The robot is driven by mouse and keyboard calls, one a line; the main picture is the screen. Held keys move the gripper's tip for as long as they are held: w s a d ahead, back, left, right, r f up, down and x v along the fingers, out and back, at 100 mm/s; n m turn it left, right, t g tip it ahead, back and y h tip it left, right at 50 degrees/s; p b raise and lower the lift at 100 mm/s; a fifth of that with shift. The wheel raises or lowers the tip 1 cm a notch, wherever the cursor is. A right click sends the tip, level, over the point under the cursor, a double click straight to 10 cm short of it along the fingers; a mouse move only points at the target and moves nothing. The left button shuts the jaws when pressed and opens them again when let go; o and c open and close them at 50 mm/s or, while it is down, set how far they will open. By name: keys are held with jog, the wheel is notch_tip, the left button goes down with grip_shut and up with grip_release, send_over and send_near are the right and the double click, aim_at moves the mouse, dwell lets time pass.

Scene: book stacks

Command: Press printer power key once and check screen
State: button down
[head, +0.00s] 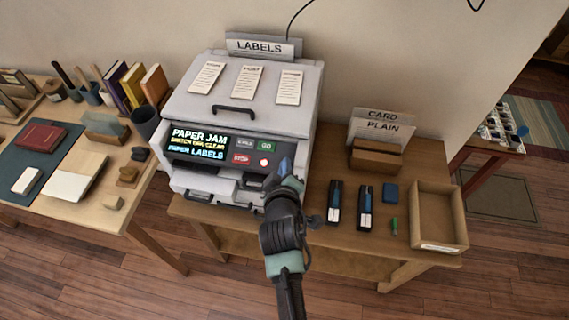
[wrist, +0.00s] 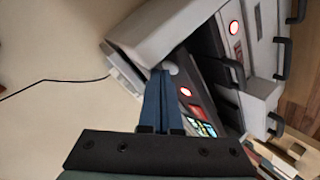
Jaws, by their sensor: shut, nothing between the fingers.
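The pale grey printer (head: 300,112) stands on a wooden table. Its lit screen (head: 198,143) reads "PAPER JAM", a smaller line seeming to say switch off and clear, and "PAPER: LABELS"; it also shows at an angle in the wrist view (wrist: 205,128). Beside it are a green GO key (head: 266,146), a red STOP key (head: 242,158) and a round red-lit button (head: 264,162), also lit in the wrist view (wrist: 185,91). My gripper (head: 284,165) is shut and empty at the panel's right end. Its blue fingertips (wrist: 163,72) are near a grey round part (wrist: 171,67); contact is unclear.
Two dark staplers (head: 350,204), a blue block (head: 390,192) and an open wooden tray (head: 436,217) lie right of the printer. A card holder (head: 376,157) stands behind them. Another table (head: 113,190) with books is at the left. A second red light (wrist: 233,27) shows in the wrist view.

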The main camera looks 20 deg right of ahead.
jog(key=shift+s+a+r+p, duration=0.1)
jog(key=shift+s+r+p, duration=0.05)
jog(key=shift+r+p, duration=0.45)
jog(key=r+p, duration=0.2)
jog(key=s+r+p, duration=0.1)
jog(key=p, duration=0.1)
jog(key=a+r+p, duration=0.1)
jog(key=r, duration=0.1)
jog(key=shift+s+r+p, duration=0.3)
jog(key=shift+p, duration=0.1)
dwell(0.7)
